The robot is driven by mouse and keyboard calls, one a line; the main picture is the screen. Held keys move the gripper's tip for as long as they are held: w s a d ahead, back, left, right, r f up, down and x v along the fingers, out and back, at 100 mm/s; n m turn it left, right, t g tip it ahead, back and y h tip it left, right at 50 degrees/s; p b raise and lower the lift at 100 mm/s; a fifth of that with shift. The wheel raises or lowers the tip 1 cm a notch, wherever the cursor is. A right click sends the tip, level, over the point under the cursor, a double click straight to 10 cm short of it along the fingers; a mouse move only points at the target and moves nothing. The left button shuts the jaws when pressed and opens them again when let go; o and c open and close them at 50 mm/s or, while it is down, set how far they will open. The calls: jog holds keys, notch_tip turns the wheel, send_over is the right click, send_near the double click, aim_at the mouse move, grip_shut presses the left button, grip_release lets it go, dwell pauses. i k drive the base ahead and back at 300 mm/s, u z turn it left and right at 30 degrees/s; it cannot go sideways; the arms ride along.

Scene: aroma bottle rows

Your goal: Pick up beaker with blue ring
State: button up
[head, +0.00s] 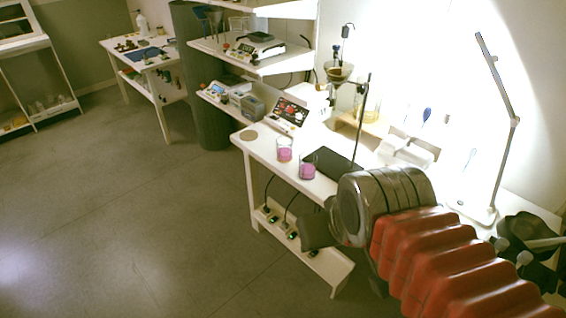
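Two clear beakers with pink liquid stand upright near the front edge of the white bench. One beaker (284,151) is farther back on the left, and the other beaker (307,168) is nearer on the right. They are apart. A blue ring cannot be made out on either at this size. My arm, with red bellows and a grey joint, reaches in from the lower right, in front of the bench. My gripper's fingers do not show, so its state and what it holds are hidden.
The white bench (262,152) holds a dark flat plate (331,163) right of the beakers, a stand with a rod (361,120), a control box (291,112) behind and a lamp (515,120) at right. Shelves (262,66) overhang the back. The floor at left is clear.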

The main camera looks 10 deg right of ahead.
aim_at(308, 160)
jog(key=u, duration=0.4)
jog(key=i, duration=1.15)
